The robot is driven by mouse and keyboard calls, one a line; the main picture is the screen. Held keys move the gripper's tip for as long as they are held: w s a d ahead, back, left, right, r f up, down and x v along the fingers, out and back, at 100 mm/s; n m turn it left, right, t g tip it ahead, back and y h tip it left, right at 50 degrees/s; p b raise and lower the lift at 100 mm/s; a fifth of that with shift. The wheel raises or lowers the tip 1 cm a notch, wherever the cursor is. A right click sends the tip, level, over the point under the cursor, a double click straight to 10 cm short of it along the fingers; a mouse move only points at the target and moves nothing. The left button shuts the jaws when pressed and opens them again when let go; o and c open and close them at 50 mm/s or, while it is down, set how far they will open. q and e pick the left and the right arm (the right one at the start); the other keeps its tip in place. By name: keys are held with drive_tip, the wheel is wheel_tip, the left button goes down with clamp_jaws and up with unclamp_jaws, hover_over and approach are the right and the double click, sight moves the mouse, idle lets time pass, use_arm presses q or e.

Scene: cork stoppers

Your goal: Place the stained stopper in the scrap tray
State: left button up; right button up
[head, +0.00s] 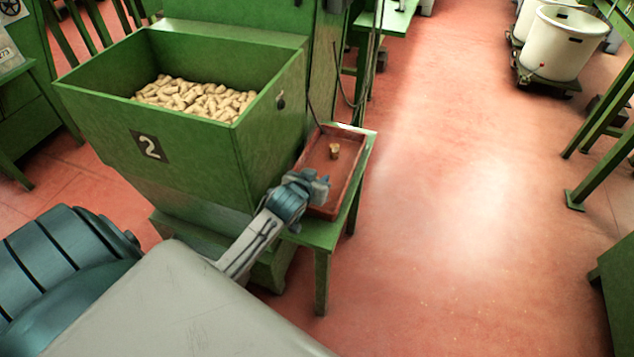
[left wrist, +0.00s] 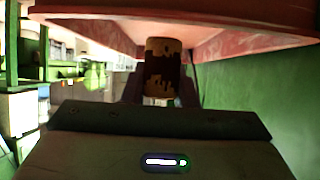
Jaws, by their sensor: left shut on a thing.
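The stained stopper (left wrist: 160,72), tan with a dark brown blotch, stands upright between the fingers of my left gripper in the left wrist view. My left gripper (head: 322,186) is shut on it and is at the near side of the scrap tray (head: 348,184), a shallow red-brown tray. A small cork (head: 334,151) shows against the tray floor in the head view. I cannot tell there whether it is the held stopper or another one. The tray's reddish edge (left wrist: 240,44) is close behind the stopper in the left wrist view. My right gripper is out of view.
A green hopper (head: 190,160) marked 2, full of corks (head: 195,98), stands left of the tray. The tray rests on a green stand (head: 320,235). The red floor to the right is open, with white tubs (head: 560,45) and green frames beyond.

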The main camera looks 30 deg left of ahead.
use_arm(q)
drive_tip(key=shift+w+a+f, duration=0.15)
drive_tip(key=shift+w+a, duration=0.35)
drive_tip(key=shift+w, duration=0.15)
drive_tip(key=shift+f, duration=0.3)
wheel_tip(320, 180, down, 3)
drive_tip(key=shift+r, duration=0.1)
drive_tip(key=o, duration=0.9)
drive_tip(key=shift+o, duration=0.2)
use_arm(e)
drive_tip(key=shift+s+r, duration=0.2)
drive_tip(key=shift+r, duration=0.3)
